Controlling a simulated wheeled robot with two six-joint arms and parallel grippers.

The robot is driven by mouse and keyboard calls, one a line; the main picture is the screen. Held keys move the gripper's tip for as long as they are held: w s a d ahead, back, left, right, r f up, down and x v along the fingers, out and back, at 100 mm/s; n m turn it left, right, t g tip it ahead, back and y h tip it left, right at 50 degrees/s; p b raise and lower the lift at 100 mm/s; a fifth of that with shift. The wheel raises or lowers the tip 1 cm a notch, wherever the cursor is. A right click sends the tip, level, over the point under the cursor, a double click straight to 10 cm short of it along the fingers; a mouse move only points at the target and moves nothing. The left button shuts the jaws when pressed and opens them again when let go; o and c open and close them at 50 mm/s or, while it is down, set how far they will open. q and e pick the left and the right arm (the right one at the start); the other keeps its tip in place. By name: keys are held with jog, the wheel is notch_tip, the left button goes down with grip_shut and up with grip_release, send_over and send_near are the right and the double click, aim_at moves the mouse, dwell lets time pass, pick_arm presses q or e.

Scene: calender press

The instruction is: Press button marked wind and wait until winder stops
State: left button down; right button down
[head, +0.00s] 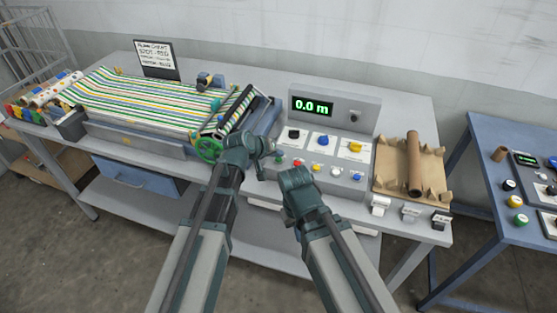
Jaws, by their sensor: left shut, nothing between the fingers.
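The control panel (326,150) stands on the bench. Its green display (312,106) reads 0.0 m. A row of small buttons runs along its front: green (278,159), red (297,164), yellow-blue ones and a white one (336,171). Their markings are too small to read, so I cannot tell which is wind. The roller unit with a green handwheel (209,150) is left of the panel; striped material lies behind it. My left gripper (264,164) is shut and empty, near the panel's left front corner. My right wrist (296,181) is before the panel; its fingers are hidden.
Small labelled blocks (410,212) stand at the bench's front right edge. A blue table (480,165) with more controls stands at the far right.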

pick_arm(q)
jog(key=shift+f+b, duration=0.35)
jog(key=shift+f, duration=0.05)
dwell(0.7)
jog(key=shift+r, duration=0.1)
jog(key=shift+r+p, duration=0.7)
jog(key=shift+p, duration=0.1)
notch_tip(320, 180, up, 5)
jog(key=p, duration=0.5)
dwell(0.3)
jog(key=shift+s, duration=0.1)
